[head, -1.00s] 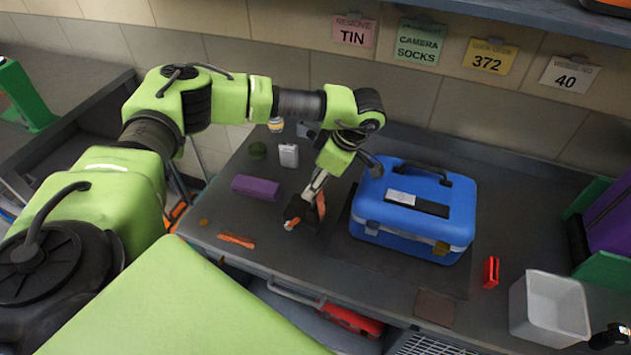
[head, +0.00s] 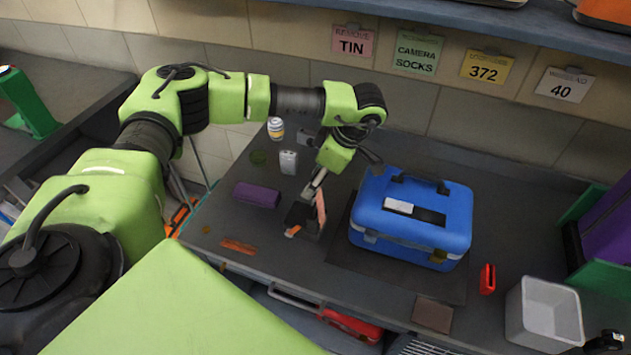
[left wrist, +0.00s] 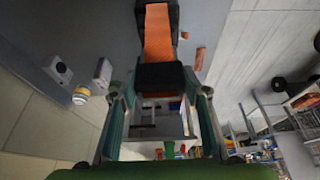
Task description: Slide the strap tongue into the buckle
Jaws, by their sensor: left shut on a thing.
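My left gripper (head: 309,197) is low over the dark worktop, left of the blue box. In the left wrist view its two fingers (left wrist: 162,100) are closed on the sides of a black block (left wrist: 160,77). An orange strap (left wrist: 158,32) runs from this block toward the top of that view, with dark edges beside it. In the head view the orange strap (head: 321,207) shows just right of the fingertips, with more orange below them. I cannot tell whether the block is the tongue or the buckle, or whether the two are joined. My right gripper is not clearly seen.
The blue box (head: 455,222) stands close to the right on a dark mat. A purple block (head: 257,194) and a flat orange piece (head: 238,246) lie left. A red item (head: 487,279) and grey bin (head: 524,318) are farther right. A white container (head: 288,161) stands behind.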

